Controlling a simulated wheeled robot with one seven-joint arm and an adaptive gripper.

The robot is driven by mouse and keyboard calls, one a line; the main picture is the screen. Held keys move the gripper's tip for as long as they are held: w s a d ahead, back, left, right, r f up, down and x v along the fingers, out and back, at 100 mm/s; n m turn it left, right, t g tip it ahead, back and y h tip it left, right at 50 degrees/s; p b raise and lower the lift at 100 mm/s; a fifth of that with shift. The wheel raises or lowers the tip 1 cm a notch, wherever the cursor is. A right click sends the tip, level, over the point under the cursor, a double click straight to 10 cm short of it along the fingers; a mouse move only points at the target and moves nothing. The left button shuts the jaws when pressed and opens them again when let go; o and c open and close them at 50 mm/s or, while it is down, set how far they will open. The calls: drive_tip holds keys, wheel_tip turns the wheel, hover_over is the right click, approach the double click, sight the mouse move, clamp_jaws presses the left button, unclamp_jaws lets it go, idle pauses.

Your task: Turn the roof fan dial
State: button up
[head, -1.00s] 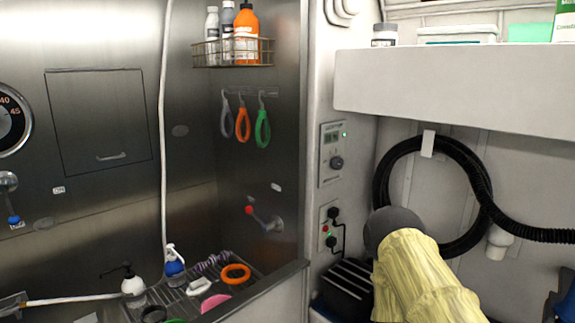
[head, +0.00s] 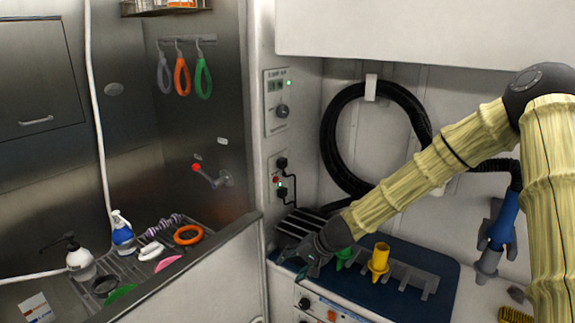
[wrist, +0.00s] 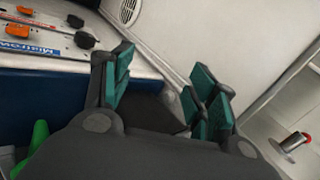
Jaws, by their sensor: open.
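That dial does not show in the wrist view.
A lower control panel (head: 318,307) with knobs and an orange switch is below my gripper. A black slatted box (head: 303,222), green and yellow nozzles (head: 379,262) and a coiled hose (head: 329,140) are close by. The metal tub's edge (head: 190,262) is to the left.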

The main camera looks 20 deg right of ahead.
drive_tip(key=w+d+r+t+y, duration=0.1)
drive_tip(key=w+r, duration=0.2)
drive_tip(key=r, duration=0.4)
drive_tip(key=w+d+r+m+t+y+b, duration=0.1)
drive_tip(key=w+r+t, duration=0.15)
drive_tip(key=r, duration=0.35)
drive_tip(key=w+d+r+t+y, duration=0.1)
drive_tip(key=w+d+r, duration=0.1)
drive_tip(key=w+r, duration=0.35)
drive_tip(key=m+t+y+b, duration=0.1)
drive_tip(key=t+y, duration=0.2)
drive_tip(key=t, duration=0.1)
approach(286, 113)
drive_tip(key=shift+p+x, duration=1.25)
drive_tip(key=shift+x, duration=3.5)
drive_tip(key=shift+d+r, duration=0.1)
drive_tip(key=c, duration=1)
drive_tip(key=shift+c, duration=0.2)
